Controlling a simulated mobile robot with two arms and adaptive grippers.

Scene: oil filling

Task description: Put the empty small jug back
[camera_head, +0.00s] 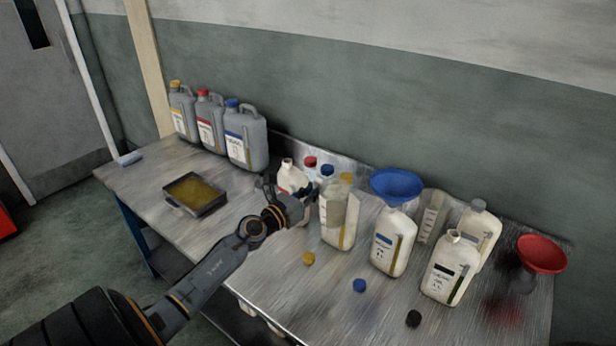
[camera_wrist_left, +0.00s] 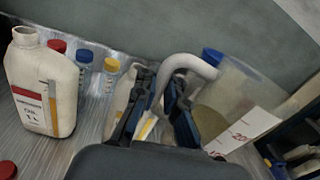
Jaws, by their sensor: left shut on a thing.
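The small jug (camera_head: 334,207) is clear, with red marks on its side in the left wrist view (camera_wrist_left: 238,105). My left gripper (camera_head: 308,192) is shut on its pale curved handle (camera_wrist_left: 190,63); the fingers also show in the left wrist view (camera_wrist_left: 165,95). In the head view the jug overlaps a white bottle with a yellow stripe (camera_head: 341,240). I cannot tell whether the jug touches it. A brownish tint shows low in the jug; I cannot tell whether it is a residue or the background. My right gripper is not in view.
An uncapped white bottle (camera_wrist_left: 45,90) stands close left of my gripper. Right stand a bottle with a blue funnel (camera_head: 396,185), white bottles (camera_head: 448,272), another clear jug (camera_head: 432,215) and a red funnel (camera_head: 541,252). A tray (camera_head: 195,207) sits left. Loose caps (camera_head: 359,285) lie in front.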

